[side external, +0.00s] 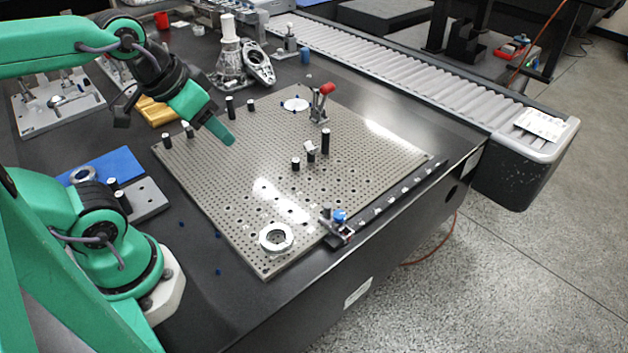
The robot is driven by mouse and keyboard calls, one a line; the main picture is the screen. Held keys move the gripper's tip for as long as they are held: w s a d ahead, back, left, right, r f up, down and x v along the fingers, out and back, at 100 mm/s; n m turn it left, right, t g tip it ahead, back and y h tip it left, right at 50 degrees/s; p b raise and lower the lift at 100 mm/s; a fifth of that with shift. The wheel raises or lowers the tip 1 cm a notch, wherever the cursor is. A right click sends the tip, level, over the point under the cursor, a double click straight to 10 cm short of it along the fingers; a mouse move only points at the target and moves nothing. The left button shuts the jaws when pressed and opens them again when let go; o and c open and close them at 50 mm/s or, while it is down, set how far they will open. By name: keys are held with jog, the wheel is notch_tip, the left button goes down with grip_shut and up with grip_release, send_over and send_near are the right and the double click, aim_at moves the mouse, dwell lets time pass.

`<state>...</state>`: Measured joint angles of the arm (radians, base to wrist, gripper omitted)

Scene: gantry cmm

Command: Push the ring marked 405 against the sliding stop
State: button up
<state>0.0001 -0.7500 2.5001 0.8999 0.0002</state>
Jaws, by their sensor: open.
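A silvery metal ring (276,237) lies flat near the front corner of the perforated plate (235,185). Its marking is too small to read, so I cannot tell whether it is 405. A small clamp-like stop with a blue knob (338,216) sits at the near end of the dark rail along the plate's right edge. The ring is to its left, with a gap between them. My gripper (178,128) is open and empty above the plate's far left part, well away from the ring. Its green finger points down to the right.
Several black pegs, including a tall one (325,141), and a red-handled toggle clamp (320,103) stand on the plate. Another ring (83,175) lies by a blue pad (115,164) at left. A roller conveyor (400,75) runs behind. The plate's middle is mostly clear.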

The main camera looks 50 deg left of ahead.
jog(key=shift+c, duration=0.5)
jog(key=g, duration=0.6)
send_over(282, 245)
jog(key=shift+m, duration=0.4)
jog(key=shift+d+f, duration=0.1)
jog(key=shift+f, duration=7.35)
jog(key=shift+f, duration=3.85)
